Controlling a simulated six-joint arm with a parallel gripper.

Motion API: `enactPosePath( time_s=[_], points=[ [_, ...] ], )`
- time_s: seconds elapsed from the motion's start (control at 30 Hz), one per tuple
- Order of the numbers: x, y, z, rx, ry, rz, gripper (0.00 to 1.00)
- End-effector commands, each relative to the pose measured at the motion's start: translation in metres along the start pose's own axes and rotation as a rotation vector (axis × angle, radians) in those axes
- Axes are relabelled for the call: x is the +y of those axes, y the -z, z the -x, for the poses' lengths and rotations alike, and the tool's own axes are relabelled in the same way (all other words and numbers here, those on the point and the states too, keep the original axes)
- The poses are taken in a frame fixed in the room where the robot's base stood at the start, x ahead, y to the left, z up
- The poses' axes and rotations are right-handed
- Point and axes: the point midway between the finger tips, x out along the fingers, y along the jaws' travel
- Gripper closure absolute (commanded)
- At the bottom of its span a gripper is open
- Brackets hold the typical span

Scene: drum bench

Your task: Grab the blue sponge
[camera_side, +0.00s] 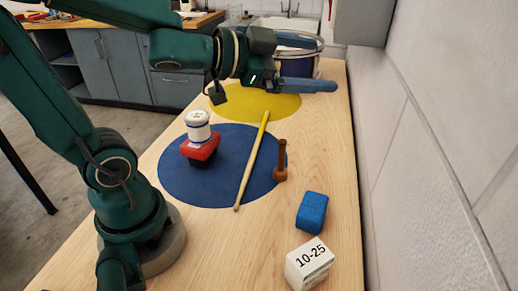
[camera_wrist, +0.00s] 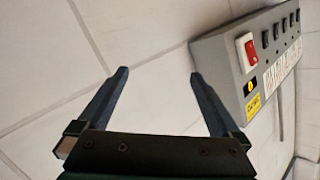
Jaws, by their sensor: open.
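The blue sponge (camera_side: 312,212) lies on the wooden bench near its right edge, behind the white box in the side view. My gripper (camera_side: 335,64) is high above the far part of the bench, well apart from the sponge, with its fingers pointing right toward the wall. In the wrist view my gripper (camera_wrist: 160,95) is open, with nothing between its fingers. The sponge does not show in the wrist view.
A white box (camera_side: 310,264) marked 10-25 stands close to the sponge. A grey switch box (camera_wrist: 235,60) is on the wall.

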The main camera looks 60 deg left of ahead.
Motion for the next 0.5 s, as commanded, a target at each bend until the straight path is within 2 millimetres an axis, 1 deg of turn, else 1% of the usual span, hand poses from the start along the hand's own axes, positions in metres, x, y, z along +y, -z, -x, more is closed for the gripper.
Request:
enactPosePath(
  time_s=[0.03,0.13,0.23,0.3,0.4,0.5],
  points=[
    [0.009,-0.005,-0.006,0.022,-0.072,-0.025,0.00],
    [0.035,-0.017,-0.009,0.073,-0.255,-0.055,0.00],
    [0.063,-0.037,0.000,0.100,-0.473,-0.031,0.00],
    [0.079,-0.054,0.013,0.103,-0.617,0.016,0.00],
    [0.092,-0.075,0.032,0.093,-0.762,0.096,0.00],
    [0.094,-0.094,0.041,0.066,-0.820,0.161,0.00]
  ],
)
